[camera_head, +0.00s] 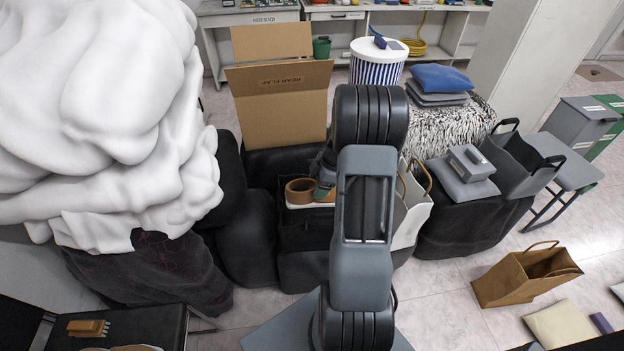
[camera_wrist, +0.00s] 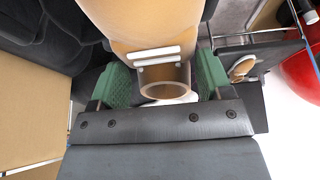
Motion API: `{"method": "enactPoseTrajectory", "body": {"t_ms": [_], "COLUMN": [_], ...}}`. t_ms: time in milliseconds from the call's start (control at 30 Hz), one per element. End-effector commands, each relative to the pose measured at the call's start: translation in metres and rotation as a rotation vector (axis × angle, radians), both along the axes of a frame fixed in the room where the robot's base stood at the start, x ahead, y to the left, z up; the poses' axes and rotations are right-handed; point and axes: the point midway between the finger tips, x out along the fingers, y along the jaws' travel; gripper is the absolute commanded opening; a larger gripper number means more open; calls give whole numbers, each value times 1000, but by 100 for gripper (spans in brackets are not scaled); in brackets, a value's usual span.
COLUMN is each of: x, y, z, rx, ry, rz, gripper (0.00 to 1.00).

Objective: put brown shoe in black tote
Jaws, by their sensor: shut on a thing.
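The brown shoe (camera_head: 299,191) shows in the head view at the left of my arm, with a round collar and a pale sole edge. My gripper (camera_wrist: 162,84) is shut on it, with green finger pads on both sides of the collar in the wrist view. The shoe's tan body with white strips (camera_wrist: 145,28) extends to the top of that view. In the head view the shoe is over an open black box (camera_head: 300,237); whether it touches it is unclear. A dark tote with black handles (camera_head: 517,170) stands at the right. My arm hides part of the shoe.
A cardboard box (camera_head: 282,110) stands behind the black box. A white bag (camera_head: 412,212) is right of my arm. A grey cushion (camera_head: 461,186) lies left of the dark tote. A brown paper bag (camera_head: 515,279) stands on the floor. White puffy fabric (camera_head: 105,110) fills the left.

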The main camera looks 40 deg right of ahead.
Motion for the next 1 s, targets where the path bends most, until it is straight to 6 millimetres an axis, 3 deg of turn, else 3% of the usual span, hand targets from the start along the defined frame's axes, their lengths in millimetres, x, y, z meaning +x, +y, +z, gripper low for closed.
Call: {"method": "enactPoseTrajectory", "body": {"t_ms": [267,1000], "x": [0,-1], "y": [1,0], "z": [-25,-115], "rx": [1,1], "ry": [2,2], "rz": [1,-1], "gripper": [39,39]}}
